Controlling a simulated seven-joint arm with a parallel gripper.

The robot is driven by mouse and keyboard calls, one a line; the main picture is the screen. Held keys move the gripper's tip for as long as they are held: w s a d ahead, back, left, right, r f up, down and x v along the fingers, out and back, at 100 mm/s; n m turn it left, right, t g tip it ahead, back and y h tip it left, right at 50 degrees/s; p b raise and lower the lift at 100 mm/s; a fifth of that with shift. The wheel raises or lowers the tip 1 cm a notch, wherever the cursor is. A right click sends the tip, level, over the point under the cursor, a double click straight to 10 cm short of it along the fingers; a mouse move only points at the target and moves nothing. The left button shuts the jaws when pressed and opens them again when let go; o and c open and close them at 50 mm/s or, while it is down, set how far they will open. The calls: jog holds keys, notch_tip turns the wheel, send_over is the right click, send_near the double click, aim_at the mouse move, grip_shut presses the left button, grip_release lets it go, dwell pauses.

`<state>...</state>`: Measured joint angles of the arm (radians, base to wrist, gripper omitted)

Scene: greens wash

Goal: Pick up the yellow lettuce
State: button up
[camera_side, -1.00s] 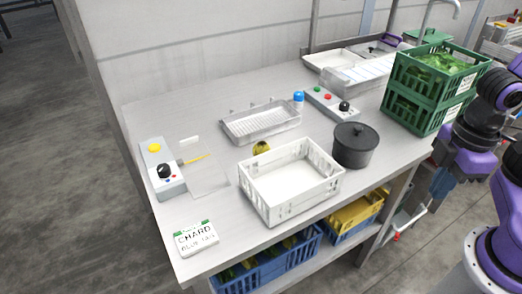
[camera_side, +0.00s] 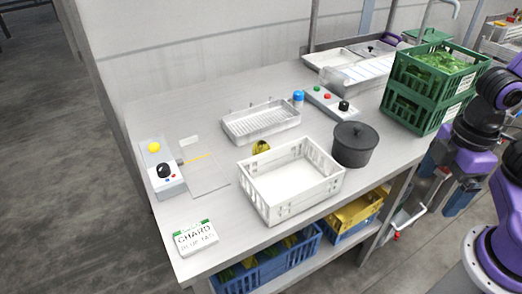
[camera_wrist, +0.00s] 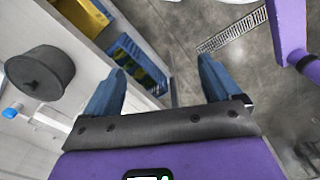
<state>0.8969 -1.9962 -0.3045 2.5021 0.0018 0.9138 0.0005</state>
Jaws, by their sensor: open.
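A small yellow item (camera_side: 261,147), which may be the yellow lettuce, lies on the table just behind the white crate (camera_side: 290,208). The crate's rim hides part of it, so I cannot tell its full shape. My gripper (camera_side: 420,212) hangs off the right end of the table, far from the yellow item. In the wrist view my gripper (camera_wrist: 158,88) has its two blue fingers apart with nothing between them. The yellow item does not show in the wrist view.
A black lidded pot (camera_side: 354,146) stands right of the white crate. Green crates of leaves (camera_side: 426,107) are stacked at the right. A clear tray (camera_side: 260,124), a control box (camera_side: 165,178) and a CHARD card (camera_side: 196,238) are on the table.

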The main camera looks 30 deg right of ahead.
jog(key=w+a+r+n, duration=0.1)
jog(key=w+a+r, duration=0.2)
jog(key=w+a, duration=0.55)
jog(key=n, duration=0.4)
send_over(261, 142)
notch_tip(261, 142, down, 3)
jog(key=f, duration=1.1)
jog(key=shift+s+d+f, duration=0.1)
jog(key=shift+d+f, duration=0.2)
jog(key=shift+f, duration=0.1)
jog(key=shift+a+f, duration=0.15)
jog(key=shift+f, duration=1.2)
jog(key=shift+a+f, duration=0.1)
jog(key=shift+f, duration=1.25)
jog(key=c, duration=1.2)
